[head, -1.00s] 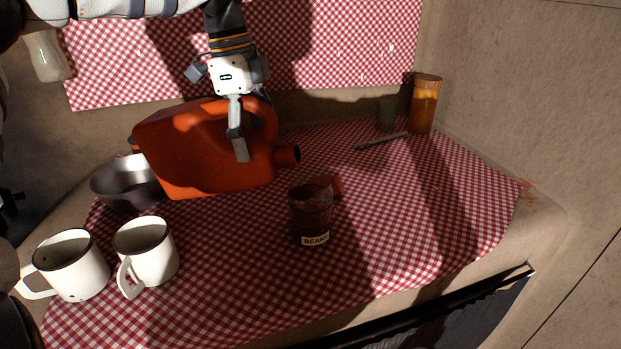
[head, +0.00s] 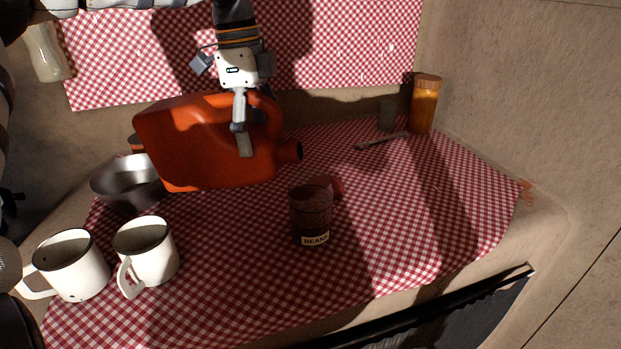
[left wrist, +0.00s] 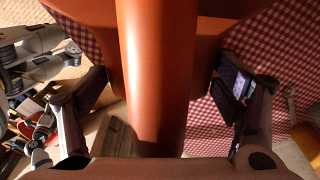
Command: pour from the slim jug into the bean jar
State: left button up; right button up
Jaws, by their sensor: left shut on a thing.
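In the left wrist view an orange-red part of the jug (left wrist: 155,75) runs between the fingers. The bean jar (head: 311,212) is dark red, labelled BEANS, and stands upright on the checked cloth. No stream shows.
A metal bowl (head: 128,185) stands below left of the jug. Two white mugs (head: 70,268) (head: 147,255) stand at the front left. An amber jar (head: 424,105) and a utensil (head: 383,141) are at the back right. The cloth right of the bean jar is clear.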

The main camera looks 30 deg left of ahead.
pick_arm(q)
jog(key=shift+w+d+r, duration=0.1)
jog(key=shift+d+r, duration=0.15)
jog(key=shift+r, duration=0.25)
dwell(0.3)
jog(key=shift+w+d+f+g+y, duration=0.1)
jog(key=shift+d+f+g+y, duration=0.2)
jog(key=shift+y, duration=0.6)
dwell(2.0)
